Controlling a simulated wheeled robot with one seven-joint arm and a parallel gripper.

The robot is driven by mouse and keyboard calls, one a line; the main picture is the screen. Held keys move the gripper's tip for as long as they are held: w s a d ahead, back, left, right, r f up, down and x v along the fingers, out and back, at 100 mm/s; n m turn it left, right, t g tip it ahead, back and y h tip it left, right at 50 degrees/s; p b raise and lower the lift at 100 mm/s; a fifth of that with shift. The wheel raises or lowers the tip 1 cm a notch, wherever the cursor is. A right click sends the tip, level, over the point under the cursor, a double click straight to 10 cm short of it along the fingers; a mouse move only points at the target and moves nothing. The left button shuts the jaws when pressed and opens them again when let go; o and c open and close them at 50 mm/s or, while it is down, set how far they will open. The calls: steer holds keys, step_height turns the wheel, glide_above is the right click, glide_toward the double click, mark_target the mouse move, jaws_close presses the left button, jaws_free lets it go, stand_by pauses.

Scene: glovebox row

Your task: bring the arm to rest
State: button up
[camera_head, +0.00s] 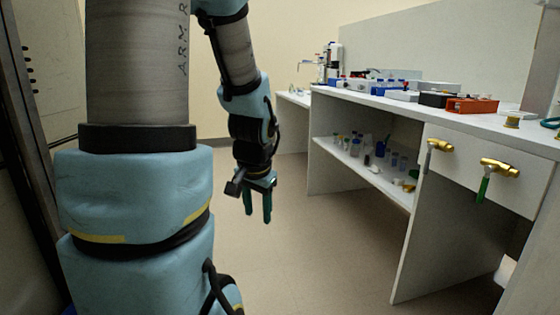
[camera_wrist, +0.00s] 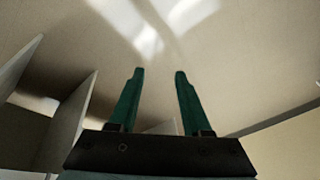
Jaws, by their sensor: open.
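My gripper (camera_head: 257,205) hangs pointing down over open floor, left of the white bench, in the head view. In the wrist view its two green fingers (camera_wrist: 157,75) stand apart with nothing between them. My arm comes down from the top of the head view, and its large near links cover much of the left side. The gripper touches nothing that I can see.
The white bench (camera_head: 367,215) runs along the right, with boxes, an orange tray (camera_head: 472,105) and small bottles on its top and lower shelf. Brass-coloured handles (camera_head: 500,168) stick out from its front. The floor (camera_head: 300,260) between my arm and the bench is clear.

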steer(key=s+a+n+g, duration=0.2)
steer(key=s+n, duration=0.3)
steer(key=s, duration=0.2)
step_height(320, 180, up, 23)
steer(key=p, duration=2.4)
steer(key=shift+w+d+f, duration=0.2)
steer(key=shift+w, duration=0.25)
steer(key=shift+d, duration=0.1)
